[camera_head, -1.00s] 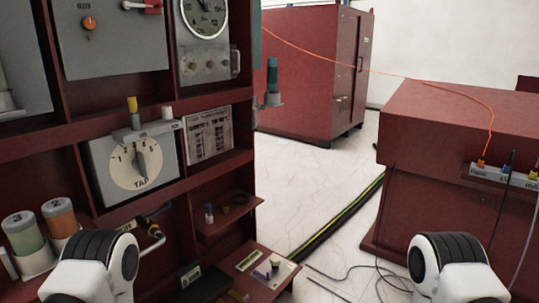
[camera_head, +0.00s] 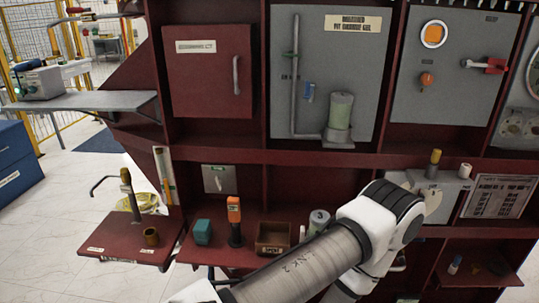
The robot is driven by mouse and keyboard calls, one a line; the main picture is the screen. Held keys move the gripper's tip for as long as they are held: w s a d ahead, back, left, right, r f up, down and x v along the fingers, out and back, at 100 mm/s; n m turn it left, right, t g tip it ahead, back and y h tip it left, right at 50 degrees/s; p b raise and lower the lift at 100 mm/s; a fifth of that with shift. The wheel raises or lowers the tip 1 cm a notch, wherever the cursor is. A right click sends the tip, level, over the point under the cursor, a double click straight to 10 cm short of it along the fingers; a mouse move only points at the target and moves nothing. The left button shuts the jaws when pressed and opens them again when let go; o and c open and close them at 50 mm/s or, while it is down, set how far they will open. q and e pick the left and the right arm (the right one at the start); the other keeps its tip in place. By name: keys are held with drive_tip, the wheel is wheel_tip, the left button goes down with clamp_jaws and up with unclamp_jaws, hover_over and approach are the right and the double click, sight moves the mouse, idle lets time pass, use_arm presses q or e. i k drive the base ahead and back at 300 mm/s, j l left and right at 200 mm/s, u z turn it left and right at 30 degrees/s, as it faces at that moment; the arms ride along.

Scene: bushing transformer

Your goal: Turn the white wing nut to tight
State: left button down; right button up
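I cannot clearly make out a white wing nut. A small white knob (camera_head: 466,171) stands on top of the grey tap box (camera_head: 452,199) at the right, beside a yellow-topped post (camera_head: 434,160). It is too small to tell whether it has wings or how tight it is. One of my arms reaches up from the bottom middle, and its white joint covers the left part of the tap box. I cannot tell which arm it is. Neither gripper shows.
The red cabinet holds a closed red door (camera_head: 210,72), a grey panel with a green cylinder (camera_head: 340,112), and a lower shelf with a teal block (camera_head: 203,231), an orange-topped tool (camera_head: 235,220) and a small open box (camera_head: 273,238). A side table (camera_head: 125,245) juts out left. Floor is free at lower left.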

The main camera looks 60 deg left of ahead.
sight(218, 181)
drive_tip(key=u, duration=2.2)
